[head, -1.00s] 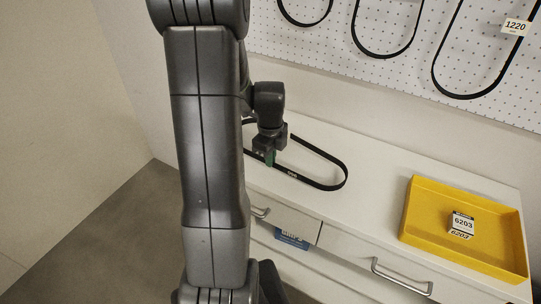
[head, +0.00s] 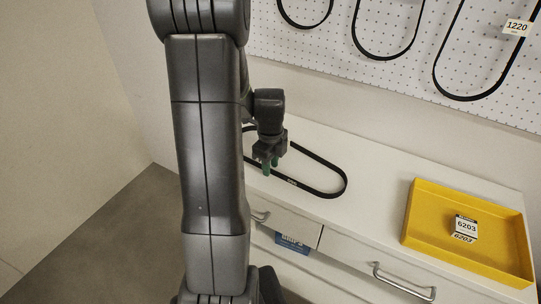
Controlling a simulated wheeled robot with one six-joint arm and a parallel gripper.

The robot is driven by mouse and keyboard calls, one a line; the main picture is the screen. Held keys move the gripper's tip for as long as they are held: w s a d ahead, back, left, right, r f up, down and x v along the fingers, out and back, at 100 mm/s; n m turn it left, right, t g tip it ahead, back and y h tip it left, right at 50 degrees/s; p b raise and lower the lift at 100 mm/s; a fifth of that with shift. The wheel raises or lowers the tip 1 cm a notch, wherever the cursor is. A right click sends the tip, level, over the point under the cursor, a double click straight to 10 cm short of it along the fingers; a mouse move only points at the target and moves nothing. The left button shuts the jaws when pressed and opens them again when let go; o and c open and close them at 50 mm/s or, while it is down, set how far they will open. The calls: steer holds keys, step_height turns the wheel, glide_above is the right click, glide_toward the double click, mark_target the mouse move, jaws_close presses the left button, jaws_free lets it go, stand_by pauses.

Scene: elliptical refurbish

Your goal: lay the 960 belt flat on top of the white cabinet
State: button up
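A black belt (head: 330,194) lies as a long flat loop on top of the white cabinet (head: 375,215). A small pale marking shows on its front strand, too small to read. The belt's left end is hidden behind my arm. My gripper (head: 270,167) points down at the belt's front strand, near the left of its visible part. I cannot tell whether the fingertips still touch the belt.
A yellow tray (head: 415,235) with a small box marked 6203 (head: 466,226) stands on the cabinet to the right. More belts hang on the pegboard (head: 420,75) behind, one tagged 1220 (head: 516,27). Drawers with handles (head: 403,284) and a blue label (head: 292,243) are in front.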

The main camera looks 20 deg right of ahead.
step_height(320, 180, up, 14)
steer(key=shift+f, duration=0.2)
stand_by(0.4)
step_height(320, 180, down, 14)
steer(key=shift+r, duration=0.25)
steer(key=shift+r+p, duration=1.05)
steer(key=shift+r, duration=0.15)
steer(key=shift+f, duration=0.1)
